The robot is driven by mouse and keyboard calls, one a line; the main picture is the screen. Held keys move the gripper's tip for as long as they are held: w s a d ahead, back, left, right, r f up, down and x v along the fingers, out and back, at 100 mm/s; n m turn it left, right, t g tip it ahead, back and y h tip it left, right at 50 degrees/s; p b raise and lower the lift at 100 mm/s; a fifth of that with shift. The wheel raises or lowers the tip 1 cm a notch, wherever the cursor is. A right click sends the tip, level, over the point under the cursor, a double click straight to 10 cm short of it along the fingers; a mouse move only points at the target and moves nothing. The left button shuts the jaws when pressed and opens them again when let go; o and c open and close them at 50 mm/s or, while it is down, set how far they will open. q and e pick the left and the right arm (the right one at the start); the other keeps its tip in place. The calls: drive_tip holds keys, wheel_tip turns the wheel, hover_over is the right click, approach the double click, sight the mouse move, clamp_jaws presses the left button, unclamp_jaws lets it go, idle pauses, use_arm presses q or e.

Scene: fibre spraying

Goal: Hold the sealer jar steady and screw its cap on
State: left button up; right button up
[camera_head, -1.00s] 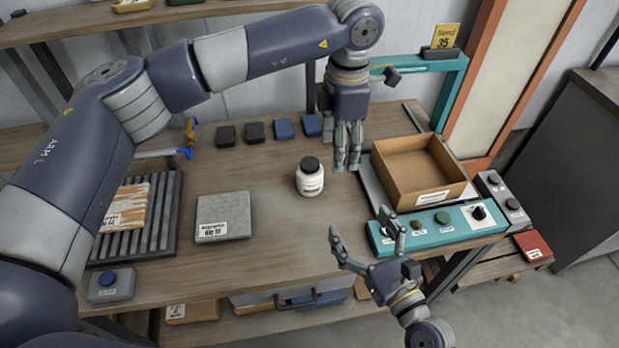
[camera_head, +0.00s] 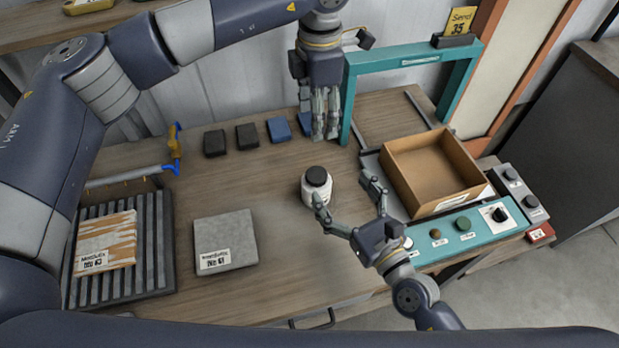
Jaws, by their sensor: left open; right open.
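The sealer jar (camera_head: 316,193) is a small white jar standing upright on the wooden table (camera_head: 285,265). A black cap (camera_head: 317,176) sits on its top; whether it is threaded tight cannot be told. My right gripper (camera_head: 343,192) is open at the jar's front right, with one finger by the jar's lower front and the other off its right side. Whether a finger touches the jar cannot be told. My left gripper (camera_head: 326,125) points down behind the jar, apart from it, its fingers close together in this view.
An open cardboard box (camera_head: 430,172) stands right of the jar, behind a teal control panel (camera_head: 465,229). A teal frame (camera_head: 410,62) rises behind. A grey slab (camera_head: 225,240) and a ribbed tray (camera_head: 120,285) lie left. Dark and blue blocks (camera_head: 247,136) line the back.

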drive_tip(key=f, duration=0.1)
drive_tip(key=b, duration=0.8)
approach(316, 182)
drive_tip(key=shift+w+d+f, duration=0.15)
drive_tip(key=shift+w+f, duration=0.25)
drive_tip(key=shift+f, duration=0.2)
drive_tip(key=shift+w+d+f, duration=0.1)
drive_tip(key=shift+w+f, duration=0.35)
drive_tip(key=shift+f, duration=0.15)
use_arm(q)
wheel_tip(316, 182, down, 10)
drive_tip(key=shift+s+d+f+b, duration=0.1)
drive_tip(key=shift+s+b, duration=0.05)
drive_tip(key=shift+b, duration=0.65)
use_arm(e)
drive_tip(key=shift+d+f, duration=0.1)
drive_tip(key=shift+f, duration=0.45)
drive_tip(key=shift+w+a+r, duration=0.1)
drive_tip(key=shift+w+a, duration=0.2)
drive_tip(key=shift+w, duration=0.15)
drive_tip(key=x, duration=0.9)
drive_tip(key=shift+w+a, duration=0.25)
